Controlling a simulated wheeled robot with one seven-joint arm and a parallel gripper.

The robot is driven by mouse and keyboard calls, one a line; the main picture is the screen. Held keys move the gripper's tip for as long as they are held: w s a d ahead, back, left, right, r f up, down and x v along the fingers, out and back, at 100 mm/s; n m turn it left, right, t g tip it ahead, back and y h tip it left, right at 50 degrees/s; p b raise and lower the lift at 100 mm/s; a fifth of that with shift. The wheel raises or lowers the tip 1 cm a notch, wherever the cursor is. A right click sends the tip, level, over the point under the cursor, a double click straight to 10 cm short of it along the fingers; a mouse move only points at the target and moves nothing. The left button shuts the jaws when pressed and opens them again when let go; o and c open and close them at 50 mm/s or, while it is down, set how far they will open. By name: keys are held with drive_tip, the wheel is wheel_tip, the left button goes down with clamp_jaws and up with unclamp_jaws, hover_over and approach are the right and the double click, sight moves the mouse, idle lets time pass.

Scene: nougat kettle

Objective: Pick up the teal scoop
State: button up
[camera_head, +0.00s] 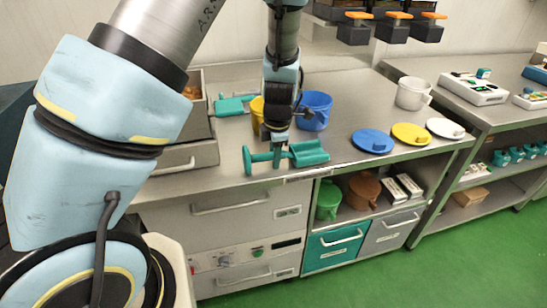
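The teal scoop (309,153) lies across the front of the steel counter, its trough-like bowl to the right and its handle with an upright end piece to the left. My gripper (277,158) points down at the scoop's handle, just left of the bowl. A finger covers part of the handle. The gap between the fingers does not show, so I cannot tell whether they grip it. I cannot tell whether the scoop touches the counter. Another teal object (231,106) lies farther back, left of my gripper.
A blue jug (317,110) and a partly hidden yellow jug (257,115) stand behind my gripper. Blue (372,140), yellow (411,134) and white (445,128) lids lie to the right. A white jug (412,93) stands behind them. A steel bin (190,156) is at left.

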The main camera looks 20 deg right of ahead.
clamp_jaws()
drive_tip(key=shift+r, duration=0.1)
idle(0.3)
wheel_tip(320, 180, up, 33)
drive_tip(key=p, duration=0.3)
idle(0.4)
